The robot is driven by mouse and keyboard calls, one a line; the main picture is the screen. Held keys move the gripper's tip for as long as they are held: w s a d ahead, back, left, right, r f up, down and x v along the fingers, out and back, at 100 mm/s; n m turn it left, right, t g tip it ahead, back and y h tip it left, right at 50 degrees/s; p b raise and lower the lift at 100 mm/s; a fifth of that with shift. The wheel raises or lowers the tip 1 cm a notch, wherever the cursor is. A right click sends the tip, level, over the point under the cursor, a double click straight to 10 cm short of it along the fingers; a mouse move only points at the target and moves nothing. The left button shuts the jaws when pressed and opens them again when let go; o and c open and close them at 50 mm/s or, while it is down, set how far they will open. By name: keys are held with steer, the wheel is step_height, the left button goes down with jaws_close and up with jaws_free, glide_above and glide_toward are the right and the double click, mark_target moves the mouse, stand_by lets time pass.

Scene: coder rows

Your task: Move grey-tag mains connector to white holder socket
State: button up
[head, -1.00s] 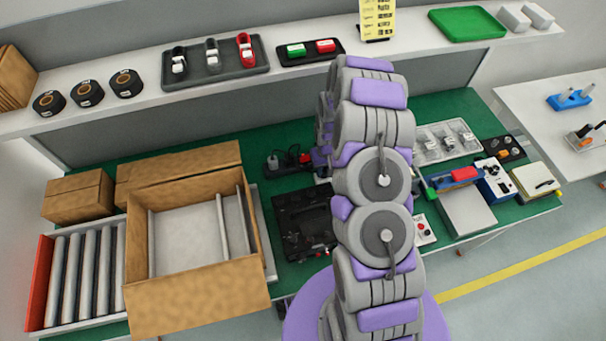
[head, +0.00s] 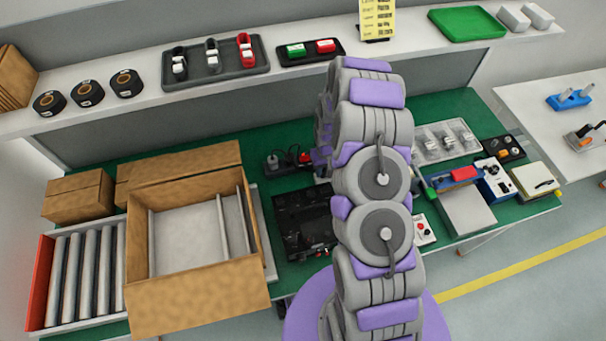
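My arm stands in the middle of the head view and covers much of the bench behind it. A purple and grey end part of it, probably my gripper (head: 320,160), shows at its left edge; its fingers are hidden. Just left of that part is a black socket block (head: 287,162) with a dark plug-like piece and a small red piece on it. I cannot make out a grey tag there. No white holder socket can be told for certain; the right-hand table has a small pale holder (head: 598,140) with an orange and dark piece, partly cut off.
An open cardboard box (head: 198,303) and rollers (head: 85,275) fill the bench's left. A black device (head: 303,222) lies beside my arm. A clear tray (head: 445,140) and instruments (head: 495,180) crowd the right.

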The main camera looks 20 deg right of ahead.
steer(key=o, duration=0.5)
step_height(320, 180, up, 17)
steer(key=shift+w+d+r+p, duration=0.1)
steer(key=shift+d+r+p, duration=0.05)
steer(key=shift+p, duration=0.7)
steer(key=shift+r, duration=0.1)
steer(key=s+a+r, duration=0.4)
steer(key=s+r, duration=0.3)
steer(key=r, duration=0.2)
steer(key=shift+g, duration=0.9)
steer(key=s+a+r+b, duration=0.1)
steer(key=s+r, duration=0.2)
steer(key=s, duration=0.6)
steer(key=s+a+r+b, duration=0.1)
steer(key=s+a+r, duration=0.1)
steer(key=s, duration=0.8)
steer(key=s+a+r+b, duration=0.1)
steer(key=s+r, duration=0.3)
steer(key=s, duration=0.6)
steer(key=shift+a+r, duration=0.3)
steer(key=shift+a, duration=0.3)
